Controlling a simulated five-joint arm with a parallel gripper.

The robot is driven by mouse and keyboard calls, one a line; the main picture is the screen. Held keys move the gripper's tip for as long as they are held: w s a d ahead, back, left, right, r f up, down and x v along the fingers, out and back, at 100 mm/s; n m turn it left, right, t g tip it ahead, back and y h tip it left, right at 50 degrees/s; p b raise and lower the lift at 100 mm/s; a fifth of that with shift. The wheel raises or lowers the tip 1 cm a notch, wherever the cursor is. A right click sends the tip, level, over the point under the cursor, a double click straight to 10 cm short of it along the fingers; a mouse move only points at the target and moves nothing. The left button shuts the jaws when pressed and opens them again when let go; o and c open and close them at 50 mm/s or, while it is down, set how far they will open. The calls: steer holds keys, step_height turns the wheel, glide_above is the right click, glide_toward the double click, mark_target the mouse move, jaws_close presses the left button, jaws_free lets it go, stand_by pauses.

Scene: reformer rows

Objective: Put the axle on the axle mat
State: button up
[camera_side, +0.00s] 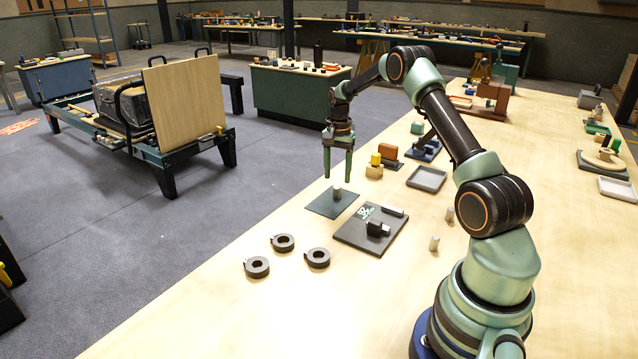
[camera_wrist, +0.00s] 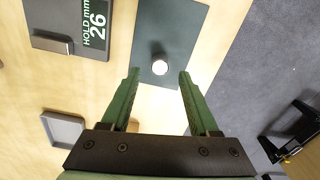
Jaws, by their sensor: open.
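A short pale grey cylinder, which looks like the axle (camera_side: 337,193), stands upright on the dark green mat (camera_side: 319,205). In the wrist view the axle (camera_wrist: 160,66) shows as a round light end on the mat (camera_wrist: 180,25). My gripper (camera_side: 338,178) is open and empty just above the axle. In the wrist view its fingertips (camera_wrist: 158,72) lie to either side of the axle with clear gaps. Two similar small cylinders stand on the table to the right, one (camera_side: 450,214) farther back and one (camera_side: 434,243) nearer.
A dark fixture plate (camera_side: 357,235) with a block and "HOLD mm 26" in the wrist view lies beside the mat. Three dark rings (camera_side: 283,243) lie in front. A grey tray (camera_side: 426,187) and a yellow-topped block (camera_side: 375,168) stand behind. The table's left edge is close to the mat.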

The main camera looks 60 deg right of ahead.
mark_target(337, 187)
step_height(337, 187, up, 8)
steer(key=s+a+r+n+t, duration=0.2)
steer(key=a+r+n, duration=0.5)
steer(key=a+r, duration=0.65)
steer(key=s+a+f+n+t, duration=0.1)
steer(key=s+a+n, duration=0.3)
steer(key=s+a, duration=0.2)
steer(key=s+a+f+n+t, duration=0.1)
steer(key=s+a+n, duration=0.4)
steer(key=a, duration=0.6)
steer(key=shift+s+a+f+t, duration=0.2)
steer(key=shift+s+f+t, duration=0.15)
steer(key=shift+s+t, duration=0.7)
